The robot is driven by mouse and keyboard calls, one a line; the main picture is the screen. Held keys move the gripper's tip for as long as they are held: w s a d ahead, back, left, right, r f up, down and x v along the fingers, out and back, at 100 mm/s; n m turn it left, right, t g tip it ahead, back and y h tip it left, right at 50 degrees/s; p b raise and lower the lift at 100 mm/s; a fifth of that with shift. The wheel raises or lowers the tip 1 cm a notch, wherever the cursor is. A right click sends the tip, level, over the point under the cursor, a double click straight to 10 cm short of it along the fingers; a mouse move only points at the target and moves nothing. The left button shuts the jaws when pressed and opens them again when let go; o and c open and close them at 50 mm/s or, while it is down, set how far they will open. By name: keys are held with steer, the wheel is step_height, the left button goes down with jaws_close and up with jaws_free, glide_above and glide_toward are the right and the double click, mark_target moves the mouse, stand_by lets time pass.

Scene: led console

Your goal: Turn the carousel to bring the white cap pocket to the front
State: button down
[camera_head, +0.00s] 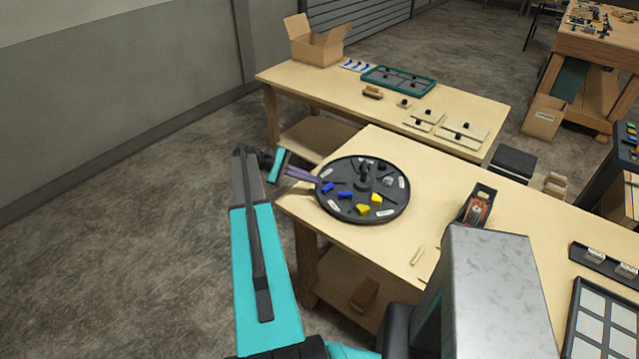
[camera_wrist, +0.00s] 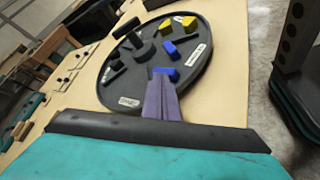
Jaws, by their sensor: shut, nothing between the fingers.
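The carousel (camera_head: 344,173) is a round black turntable on the near wooden table, with a dark upright knob (camera_head: 364,171) at its middle. Blue caps (camera_head: 346,194) sit on its left side, yellow caps (camera_head: 363,209) toward the near side, and a pale grey piece (camera_head: 388,181) on the right. White label plates lie around the rim. I cannot tell for certain which piece is the white cap. My gripper (camera_head: 316,178) is shut and empty at the carousel's left edge. In the wrist view its purple fingers (camera_wrist: 160,88) reach over the rim, close to a blue cap (camera_wrist: 166,73); contact is unclear.
A red and black device (camera_head: 479,206) stands on the table right of the carousel, with a small wooden piece (camera_head: 417,255) nearer. A second table behind holds a green tray (camera_head: 398,79) and a cardboard box (camera_head: 316,42). Open floor lies to the left.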

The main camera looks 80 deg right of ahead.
steer(key=m, duration=0.1)
steer(key=m+t, duration=0.1)
steer(key=s+m+b, duration=0.1)
steer(key=m, duration=0.1)
steer(key=shift+a+r+t, duration=0.25)
steer(key=shift+r+t, duration=0.05)
steer(key=m, duration=0.2)
steer(key=m+b, duration=0.1)
steer(key=shift+s+a+r+t+h, duration=0.1)
steer(key=shift+a+r+t+h, duration=0.05)
steer(key=shift+r+t+h, duration=0.2)
steer(key=a+r+m+t+h+b, duration=0.1)
steer(key=m+t, duration=0.1)
steer(key=m, duration=0.5)
steer(key=a+r+m+t+h+b, duration=0.1)
steer(key=r+m+t+b, duration=0.1)
steer(key=m, duration=0.4)
steer(key=w+a+r+m+t+h+b, duration=0.1)
steer(key=r+m+t+b, duration=0.1)
steer(key=m, duration=0.5)
steer(key=shift+m+t, duration=0.3)
steer(key=shift+t, duration=0.25)
steer(key=shift+s+d+f, duration=0.1)
steer(key=shift+p+x, duration=1.5)
steer(key=shift+x, duration=2.4)
steer(key=shift+p+x, duration=0.3)
steer(key=shift+x, duration=0.75)
